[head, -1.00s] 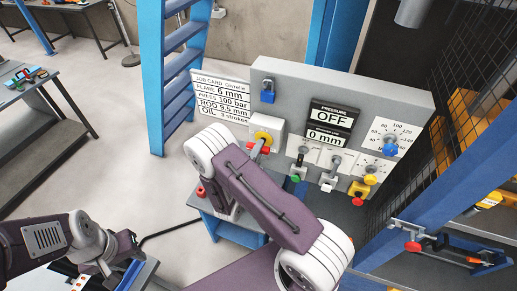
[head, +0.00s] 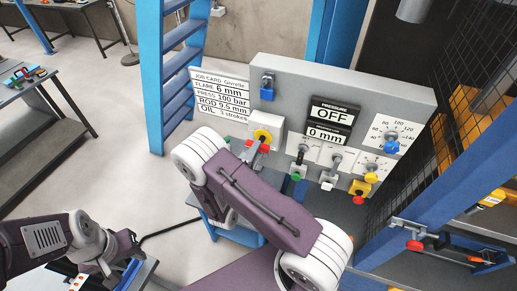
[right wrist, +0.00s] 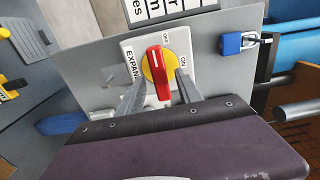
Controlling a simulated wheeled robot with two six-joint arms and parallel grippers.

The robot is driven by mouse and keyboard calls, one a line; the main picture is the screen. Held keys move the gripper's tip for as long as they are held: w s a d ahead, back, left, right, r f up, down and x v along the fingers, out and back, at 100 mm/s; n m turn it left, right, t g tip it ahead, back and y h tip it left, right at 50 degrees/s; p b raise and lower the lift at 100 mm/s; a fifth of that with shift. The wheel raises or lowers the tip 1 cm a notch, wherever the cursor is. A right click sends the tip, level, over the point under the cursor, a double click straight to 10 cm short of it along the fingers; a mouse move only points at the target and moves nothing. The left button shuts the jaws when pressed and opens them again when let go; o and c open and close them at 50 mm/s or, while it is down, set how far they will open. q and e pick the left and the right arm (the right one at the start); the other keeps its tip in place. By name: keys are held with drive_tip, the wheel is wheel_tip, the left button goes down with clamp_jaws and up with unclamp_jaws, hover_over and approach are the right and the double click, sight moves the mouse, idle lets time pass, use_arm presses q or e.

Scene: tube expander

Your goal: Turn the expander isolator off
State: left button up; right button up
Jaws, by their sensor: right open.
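The expander isolator is a red handle on a yellow disc (right wrist: 150,72) on a white plate, with OFF lettered above and ON to the right in the right wrist view. The handle (right wrist: 159,74) stands nearly upright there, its upper end near the OFF lettering. In the head view the isolator (head: 263,135) is at the panel's left side. My right gripper (right wrist: 161,82) is open, one finger on each side of the handle, with gaps showing; whether either touches is unclear. My left gripper (head: 98,266) is low at the left, its jaws unclear.
The grey panel (head: 400,95) carries a blue padlock (head: 267,90), a display (head: 331,115) reading OFF and 0 mm, a gauge, levers and knobs. A job card (head: 222,103) is at its left. A blue post and mesh fence close off the right side.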

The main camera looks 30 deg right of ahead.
drive_tip(key=b+v, duration=0.1)
drive_tip(key=v, duration=0.5)
